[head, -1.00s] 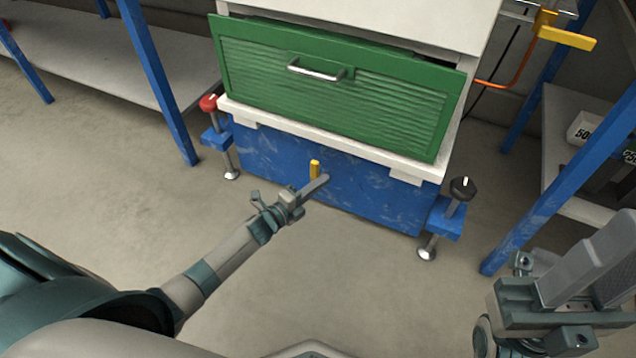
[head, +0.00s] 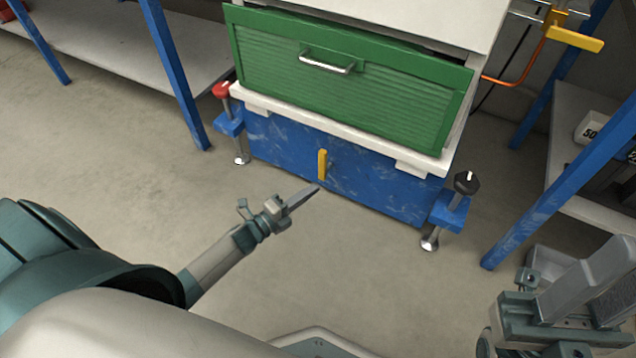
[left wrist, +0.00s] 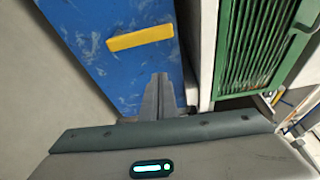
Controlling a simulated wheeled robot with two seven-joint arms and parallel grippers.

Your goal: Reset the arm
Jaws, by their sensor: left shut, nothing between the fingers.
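My left gripper (head: 303,197) is shut and empty. In the head view it is in front of the blue base (head: 285,150) of the cabinet, just below and left of the yellow handle (head: 322,164). In the left wrist view its closed fingers (left wrist: 158,95) point at the blue base, with the yellow handle (left wrist: 140,38) beyond the tips, apart from them. My right gripper (head: 590,285) shows at the lower right of the head view. Its fingers point up and right and are partly cut off, so I cannot tell its opening.
The green drawer front (head: 350,85) with a metal handle (head: 327,62) is above the blue base. A red-knobbed clamp (head: 221,91) and a black-knobbed clamp (head: 466,183) stand at the base's sides. Blue-legged shelves flank the cabinet. The concrete floor (head: 330,270) in front is clear.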

